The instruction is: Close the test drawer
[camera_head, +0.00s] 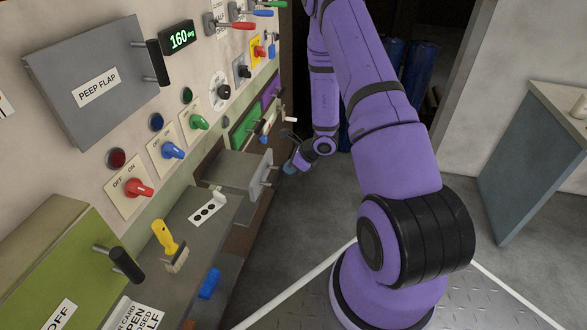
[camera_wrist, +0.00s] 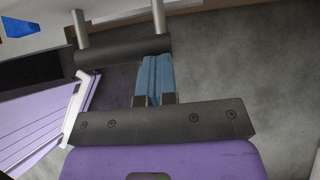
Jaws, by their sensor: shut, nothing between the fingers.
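A grey drawer (camera_head: 232,168) stands pulled out from the lower panel wall in the head view, its front facing right. No label naming it is legible. Its bar handle (camera_head: 274,183) is on the front, close to my gripper (camera_head: 289,168). In the wrist view a dark bar handle (camera_wrist: 110,59) on two metal posts lies across the top. My gripper's blue fingers (camera_wrist: 153,78) are shut together and empty, their tips at the right part of this bar. Whether they touch it is unclear. The drawer's inside is mostly hidden.
A peep flap (camera_head: 100,85) with a dark handle sticks out at upper left, and a green box front (camera_head: 60,265) at lower left. Coloured knobs (camera_head: 172,150) line the panel. A yellow-handled brush (camera_head: 166,240) lies on the ledge.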

